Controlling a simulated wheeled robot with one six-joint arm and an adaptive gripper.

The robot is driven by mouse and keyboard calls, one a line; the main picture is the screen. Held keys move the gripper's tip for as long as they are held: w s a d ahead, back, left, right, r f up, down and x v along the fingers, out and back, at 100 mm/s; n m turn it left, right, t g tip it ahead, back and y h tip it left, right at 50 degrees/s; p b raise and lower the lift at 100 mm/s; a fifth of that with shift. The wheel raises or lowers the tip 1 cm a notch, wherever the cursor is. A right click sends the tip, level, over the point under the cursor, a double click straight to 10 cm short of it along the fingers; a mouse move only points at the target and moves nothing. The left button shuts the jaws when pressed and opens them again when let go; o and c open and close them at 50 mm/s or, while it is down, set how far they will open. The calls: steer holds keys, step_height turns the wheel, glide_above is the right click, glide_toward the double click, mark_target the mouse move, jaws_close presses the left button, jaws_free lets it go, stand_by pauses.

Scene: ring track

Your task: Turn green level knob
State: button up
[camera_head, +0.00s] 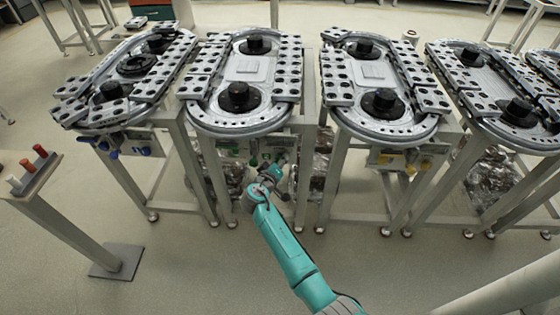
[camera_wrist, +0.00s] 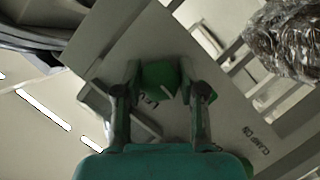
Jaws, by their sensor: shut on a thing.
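The green level knob (camera_wrist: 160,76) is on a light grey panel (camera_wrist: 118,40), with part of its "LEV" lettering showing below it and a pale mark on its face. My gripper (camera_wrist: 160,86) has one finger on each side of the knob and is shut on it. In the head view my gripper (camera_head: 275,168) reaches the front panel of the second ring track (camera_head: 205,117) from the left. The knob in its grip is mostly hidden there by the gripper. Another green knob (camera_head: 253,161) shows beside my gripper.
Other ring tracks stand to the left (camera_head: 95,122) and right (camera_head: 385,130), with blue knobs (camera_head: 145,151) and yellow knobs (camera_head: 425,165) on their panels. A small stand (camera_head: 55,205) with coloured pegs is at left. Wrapped bundles (camera_wrist: 292,38) lie below. Floor in front is clear.

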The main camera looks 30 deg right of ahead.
steer(key=o, duration=1.2)
steer(key=shift+c, duration=0.2)
steer(key=v, duration=1.2)
steer(key=shift+s, duration=0.1)
